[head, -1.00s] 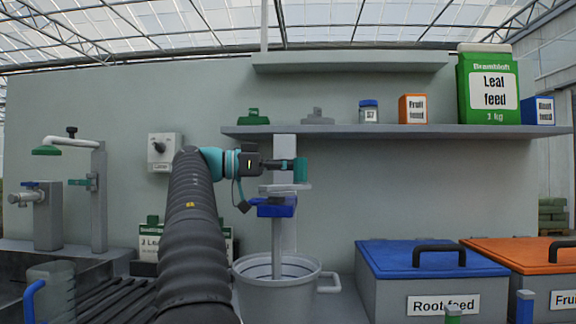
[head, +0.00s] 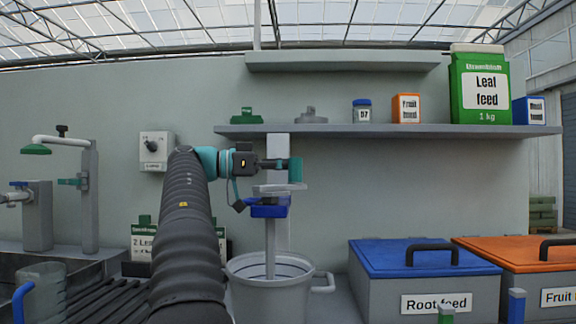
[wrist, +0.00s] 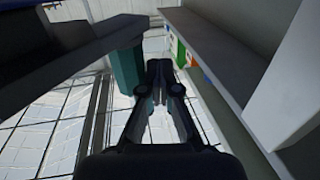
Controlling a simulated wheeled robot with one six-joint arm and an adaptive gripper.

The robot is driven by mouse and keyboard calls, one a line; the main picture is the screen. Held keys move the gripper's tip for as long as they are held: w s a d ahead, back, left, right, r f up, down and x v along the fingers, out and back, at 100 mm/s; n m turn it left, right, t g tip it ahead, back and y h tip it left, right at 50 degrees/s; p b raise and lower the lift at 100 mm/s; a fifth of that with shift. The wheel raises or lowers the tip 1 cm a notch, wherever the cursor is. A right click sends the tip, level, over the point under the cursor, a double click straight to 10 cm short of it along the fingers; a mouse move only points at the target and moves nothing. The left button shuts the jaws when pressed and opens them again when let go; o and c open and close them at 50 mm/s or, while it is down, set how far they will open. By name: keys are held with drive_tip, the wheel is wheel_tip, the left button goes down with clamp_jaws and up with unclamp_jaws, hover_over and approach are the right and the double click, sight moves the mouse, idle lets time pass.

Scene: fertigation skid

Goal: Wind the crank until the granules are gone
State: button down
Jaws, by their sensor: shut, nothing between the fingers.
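The crank has an upright teal handle (head: 295,170) at the end of a flat grey arm (head: 278,189), above a blue housing (head: 268,207). A grey shaft (head: 270,250) runs down from it into a grey bucket (head: 258,300). My gripper (head: 284,164) is shut and empty, level with the teal handle, its tips close against or beside it; contact cannot be told. In the wrist view, the teal handle (wrist: 128,70) lies left of the shut fingers (wrist: 158,75), under the grey arm (wrist: 65,65). The bucket's inside is mostly hidden; I see no granules.
A shelf (head: 400,131) with feed boxes and jars runs behind and above the crank. A blue-lidded Root feed bin (head: 425,258) and an orange-lidded bin (head: 520,253) stand right. A tap and sink are at the left.

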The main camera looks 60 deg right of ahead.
drive_tip(key=shift+w, duration=0.1)
idle(0.6)
drive_tip(key=v, duration=1.1)
drive_tip(key=shift+w+a, duration=0.25)
drive_tip(key=shift+a, duration=0.1)
